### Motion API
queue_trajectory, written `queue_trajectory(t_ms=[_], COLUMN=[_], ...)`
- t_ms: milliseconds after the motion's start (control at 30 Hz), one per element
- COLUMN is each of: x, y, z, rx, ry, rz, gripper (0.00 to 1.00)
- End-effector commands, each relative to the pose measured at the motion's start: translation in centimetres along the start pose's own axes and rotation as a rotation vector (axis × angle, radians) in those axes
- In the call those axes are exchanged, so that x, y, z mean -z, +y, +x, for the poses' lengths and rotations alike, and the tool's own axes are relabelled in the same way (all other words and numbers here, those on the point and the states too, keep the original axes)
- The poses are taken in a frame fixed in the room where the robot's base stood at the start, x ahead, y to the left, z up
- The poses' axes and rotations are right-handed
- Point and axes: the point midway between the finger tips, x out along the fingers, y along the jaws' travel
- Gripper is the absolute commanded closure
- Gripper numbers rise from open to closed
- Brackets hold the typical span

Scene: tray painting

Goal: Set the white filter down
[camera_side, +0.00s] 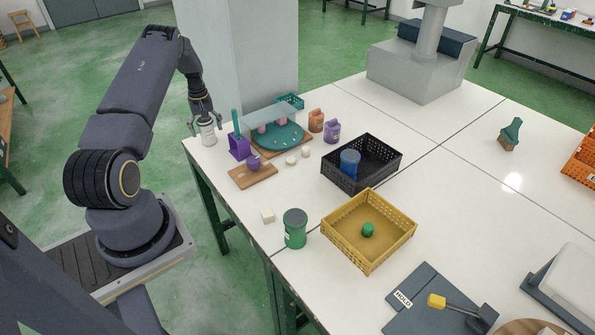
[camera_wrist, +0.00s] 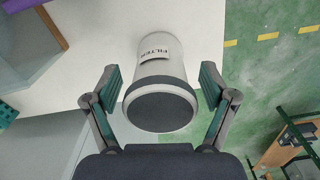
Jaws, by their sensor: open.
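The white filter (camera_side: 208,133) is a white cylinder at the table's far left corner and appears to stand upright there. In the wrist view the filter (camera_wrist: 163,70) shows its dark grey end cap and a label reading FILTER. My gripper (camera_side: 205,118) is at the filter from above in the side view. In the wrist view my gripper (camera_wrist: 160,84) is open, with one finger on each side of the filter and a small gap on both sides. The filter's contact with the table is hidden in the wrist view.
A purple holder (camera_side: 238,147) stands just right of the filter, near a teal round tray (camera_side: 278,140) behind a clear screen. A wooden board (camera_side: 252,176) lies in front. The table edge (camera_side: 190,153) is close to the filter, with green floor beyond.

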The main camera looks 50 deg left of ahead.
Motion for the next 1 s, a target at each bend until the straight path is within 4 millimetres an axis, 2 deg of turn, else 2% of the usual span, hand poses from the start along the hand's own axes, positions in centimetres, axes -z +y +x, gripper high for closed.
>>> queue_trajectory(t_ms=[167,300,367,700,900,1000], x=[0.0,0.0,0.1,0.0,0.0,-0.8], y=[0.0,0.0,0.1,0.0,0.1,1.2], z=[-0.1,-1.1,-2.1,-9.6,-12.0,-13.9], rx=[0.0,-0.001,-0.001,-0.001,0.0,-0.01], ry=[0.0,0.001,0.003,0.002,0.002,0.011], rz=[0.0,0.0,0.0,0.0,0.002,0.029], gripper=[0.16,0.16,0.16,0.16,0.16,0.16])
